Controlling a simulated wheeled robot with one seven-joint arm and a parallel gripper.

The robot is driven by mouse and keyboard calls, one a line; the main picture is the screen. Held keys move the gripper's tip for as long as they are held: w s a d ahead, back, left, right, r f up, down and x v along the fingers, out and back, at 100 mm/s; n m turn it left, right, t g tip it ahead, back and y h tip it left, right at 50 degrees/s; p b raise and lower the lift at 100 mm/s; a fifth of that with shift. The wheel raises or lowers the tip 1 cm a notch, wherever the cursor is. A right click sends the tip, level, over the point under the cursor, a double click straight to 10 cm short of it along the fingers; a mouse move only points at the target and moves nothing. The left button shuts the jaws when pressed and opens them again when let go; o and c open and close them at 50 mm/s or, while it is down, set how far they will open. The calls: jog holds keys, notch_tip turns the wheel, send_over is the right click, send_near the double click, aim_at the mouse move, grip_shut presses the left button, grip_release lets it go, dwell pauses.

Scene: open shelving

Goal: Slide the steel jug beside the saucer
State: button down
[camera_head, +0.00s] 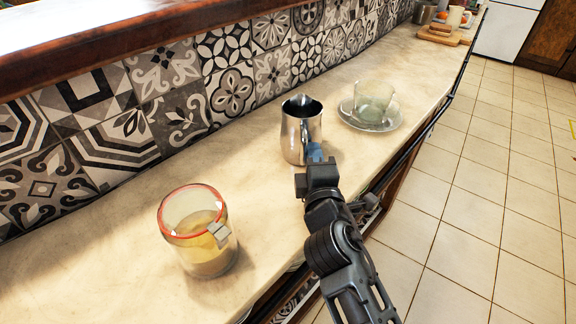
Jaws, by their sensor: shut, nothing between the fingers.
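The steel jug (296,132) stands upright on the pale counter, left of the saucer and near the tiled wall. The saucer (388,125) is glassy and carries a clear glass cup (372,100). A gap of bare counter lies between jug and saucer. My gripper (316,156) is shut and empty at the lower right side of the jug, by the counter's front edge. Its fingertips appear bluish and overlap the jug's lower right edge in the picture. I cannot tell whether they touch the jug. The lower right of the jug is partly hidden.
A glass jar with a red rim (198,232) stands on the counter at the lower left. A wooden board (445,36) with mugs is at the far end. The patterned tile wall (230,85) bounds the back; the counter (130,270) drops off to the tiled floor at right.

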jog(key=shift+w+d+r+p, duration=0.25)
jog(key=shift+w+d+p, duration=0.05)
jog(key=shift+w+d, duration=0.55)
jog(key=shift+f, duration=0.25)
dwell(0.4)
